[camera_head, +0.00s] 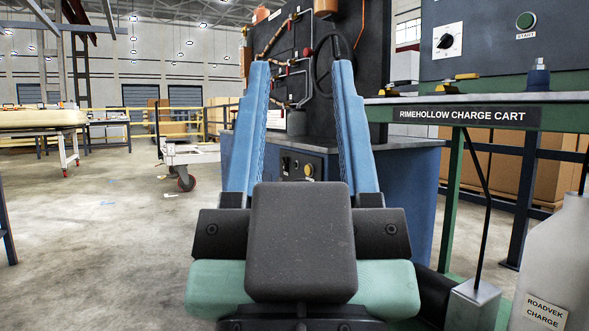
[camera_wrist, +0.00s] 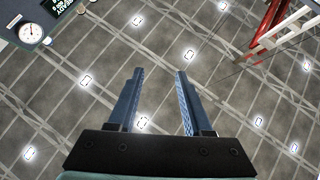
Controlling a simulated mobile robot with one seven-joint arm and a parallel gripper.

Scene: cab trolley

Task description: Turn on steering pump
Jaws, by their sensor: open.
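A blue cabinet (camera_head: 405,185) with a dark top stands behind my gripper (camera_head: 301,65). Its front has a small control panel (camera_head: 318,165), partly seen between my fingers, with a dark switch (camera_head: 286,165) and a yellowish round control (camera_head: 309,170). I cannot read any steering pump label. My gripper is open and empty, its two blue fingers pointing up, apart from the panel as far as I can tell. In the wrist view my gripper (camera_wrist: 159,72) shows open against the ceiling, with no panel between the fingers.
A green bench labelled Rimehollow Charge Cart (camera_head: 462,115) stands at right, with a dial (camera_head: 447,41) and a green START button (camera_head: 526,21) above. A grey container (camera_head: 555,260) is at front right. A gauge (camera_wrist: 31,33) shows in the wrist view.

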